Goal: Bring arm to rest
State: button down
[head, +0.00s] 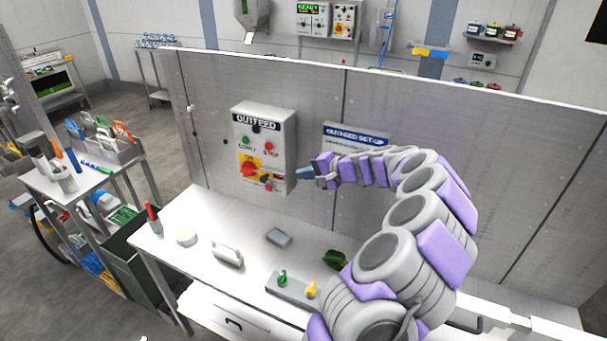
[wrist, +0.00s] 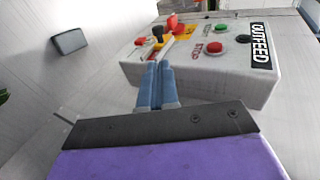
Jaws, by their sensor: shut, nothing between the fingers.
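My arm, grey with purple panels, reaches from the lower right up and over the white table (head: 205,215) in the head view. My gripper (head: 304,173) is shut and empty, its blue fingers pointing left towards the OUTFEED control box (head: 262,120). In the wrist view my gripper (wrist: 158,68) has its two blue fingers together, with the control box (wrist: 205,75) just beyond them. The box carries a green button (wrist: 222,29), a red button (wrist: 215,48) and a red-and-yellow switch (wrist: 171,24). I cannot tell whether the fingertips touch the box.
A grey metal panel (head: 215,90) stands behind the table. On the table lie a grey block (head: 279,237), a white-handled tool (head: 227,254), a round pale item (head: 186,235) and a base with green and yellow hooks (head: 290,287). A tool cart (head: 60,190) stands left.

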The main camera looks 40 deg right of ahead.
jog(key=shift+d, duration=0.25)
jog(key=a+r+n+g+y+b, duration=0.1)
jog(key=a+r+n+g+y, duration=0.15)
jog(key=a, duration=0.75)
jog(key=a+r+n+g+y, duration=0.1)
jog(key=a+r+n, duration=0.15)
jog(key=a, duration=0.85)
jog(key=s+a+n+g, duration=0.2)
jog(key=s+a+n, duration=0.1)
jog(key=a, duration=0.4)
jog(key=s+a+n+g, duration=0.2)
jog(key=s+a, duration=0.2)
jog(key=a, duration=0.4)
jog(key=s+a+f+n+g+h+b, duration=0.1)
jog(key=s+a+f+n+g, duration=0.1)
jog(key=s+a, duration=0.35)
jog(key=s+a+f+n+g+h+b, duration=0.1)
jog(key=s+a+f+n+g+h, duration=0.1)
jog(key=s, duration=0.7)
jog(key=s+d+f+g+h, duration=0.1)
jog(key=s+d+f+h, duration=0.1)
jog(key=s, duration=0.5)
jog(key=s+d+f+g+h+b, duration=0.1)
jog(key=s+d+f+h, duration=0.1)
jog(key=s, duration=0.6)
jog(key=shift+d+f+n, duration=0.3)
jog(key=shift+d, duration=0.1)
